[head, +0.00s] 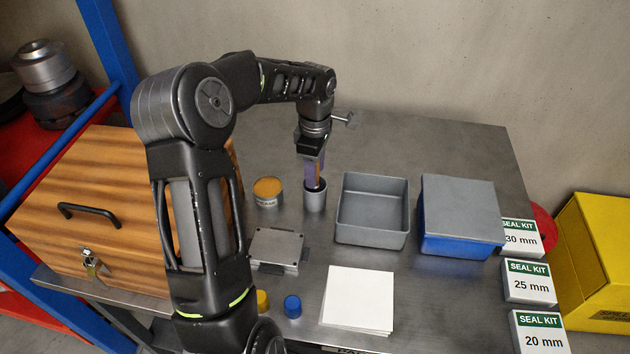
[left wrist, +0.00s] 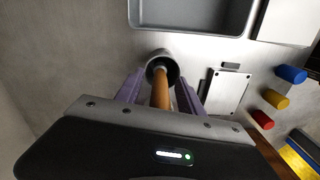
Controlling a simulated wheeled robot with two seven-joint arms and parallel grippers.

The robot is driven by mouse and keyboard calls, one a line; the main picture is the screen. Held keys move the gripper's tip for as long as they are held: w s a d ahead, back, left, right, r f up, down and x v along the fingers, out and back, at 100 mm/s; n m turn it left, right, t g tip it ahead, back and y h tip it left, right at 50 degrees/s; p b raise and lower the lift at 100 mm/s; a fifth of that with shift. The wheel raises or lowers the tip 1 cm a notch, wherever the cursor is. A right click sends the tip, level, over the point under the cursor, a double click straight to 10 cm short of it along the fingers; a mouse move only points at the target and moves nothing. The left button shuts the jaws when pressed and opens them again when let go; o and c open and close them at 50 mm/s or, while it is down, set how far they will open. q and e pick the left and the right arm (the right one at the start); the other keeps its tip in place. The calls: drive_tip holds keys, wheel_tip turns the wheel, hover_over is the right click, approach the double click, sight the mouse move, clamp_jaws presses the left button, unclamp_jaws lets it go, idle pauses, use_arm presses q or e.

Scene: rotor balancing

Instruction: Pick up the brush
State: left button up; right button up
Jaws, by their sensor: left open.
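The brush stands in a grey cup (head: 316,198) on the metal table. In the left wrist view its brown wooden handle (left wrist: 160,92) rises out of the cup (left wrist: 162,66) toward my wrist. My left gripper (head: 313,178) is above the cup, pointing down. Its two purple fingers (left wrist: 158,92) are spread on both sides of the handle, with the handle between them and apart from them. The brush's lower end is hidden inside the cup. My right gripper is in neither view.
A grey open tray (head: 345,232) and a blue box with a grey lid (head: 440,245) stand right of the cup. An orange-topped tin (head: 267,190) and a grey plate (head: 276,246) are left. White sheets (head: 358,298) lie in front. Seal kit boxes (head: 527,282) line the right edge.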

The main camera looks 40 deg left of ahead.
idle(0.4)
use_arm(q)
clamp_jaws()
idle(0.4)
